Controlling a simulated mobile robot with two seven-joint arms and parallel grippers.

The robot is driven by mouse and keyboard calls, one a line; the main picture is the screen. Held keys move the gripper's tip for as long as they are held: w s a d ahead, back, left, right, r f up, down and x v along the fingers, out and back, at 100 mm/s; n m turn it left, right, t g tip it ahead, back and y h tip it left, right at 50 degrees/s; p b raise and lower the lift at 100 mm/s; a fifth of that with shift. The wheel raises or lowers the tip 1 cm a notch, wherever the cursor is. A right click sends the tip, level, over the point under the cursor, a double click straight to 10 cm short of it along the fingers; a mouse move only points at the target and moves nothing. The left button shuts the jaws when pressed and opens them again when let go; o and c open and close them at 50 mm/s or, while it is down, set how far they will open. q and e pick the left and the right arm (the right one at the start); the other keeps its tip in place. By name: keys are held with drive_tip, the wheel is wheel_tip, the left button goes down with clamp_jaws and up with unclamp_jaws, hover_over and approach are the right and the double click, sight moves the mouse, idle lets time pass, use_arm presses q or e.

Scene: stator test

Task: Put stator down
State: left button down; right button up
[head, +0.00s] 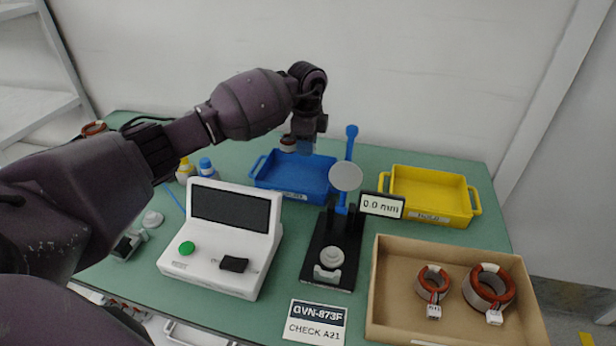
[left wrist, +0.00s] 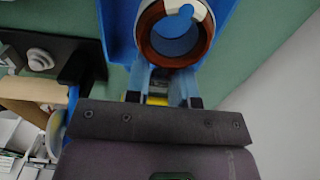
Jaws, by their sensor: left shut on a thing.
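My left gripper (head: 306,143) is over the blue tray (head: 290,194) at the back of the table. It is shut on a stator (head: 288,142), a ring with copper windings and a pale section. In the head view only a small part of this stator shows beside the gripper. In the left wrist view the stator (left wrist: 149,42) sits at the fingertips (left wrist: 164,78), with blue tray behind it and through its hole. Its height above the tray floor is hard to tell. My right gripper is not in view.
A yellow tray (head: 430,212) stands at the right. A cardboard box (head: 400,322) in front holds two stators (head: 433,289). A black stand (head: 318,270) with a "0.0 mm" display (head: 382,206) is beside the blue tray. A white tester (head: 215,263) stands at the left, near small bottles (head: 206,168).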

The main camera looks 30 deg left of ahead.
sight(307, 183)
use_arm(q)
wheel_tip(307, 183, down, 3)
drive_tip(key=shift+f, duration=0.65)
wheel_tip(307, 183, down, 5)
drive_tip(key=shift+f+b, duration=0.15)
drive_tip(key=shift+b, duration=0.7)
drive_tip(key=shift+f, duration=0.25)
drive_tip(key=shift+r, duration=0.15)
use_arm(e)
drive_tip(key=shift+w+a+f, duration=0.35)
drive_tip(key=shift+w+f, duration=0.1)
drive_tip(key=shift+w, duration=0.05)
use_arm(q)
drive_tip(key=c, duration=1.4)
unclamp_jaws()
drive_tip(key=shift+f, duration=0.2)
drive_tip(key=o, duration=0.4)
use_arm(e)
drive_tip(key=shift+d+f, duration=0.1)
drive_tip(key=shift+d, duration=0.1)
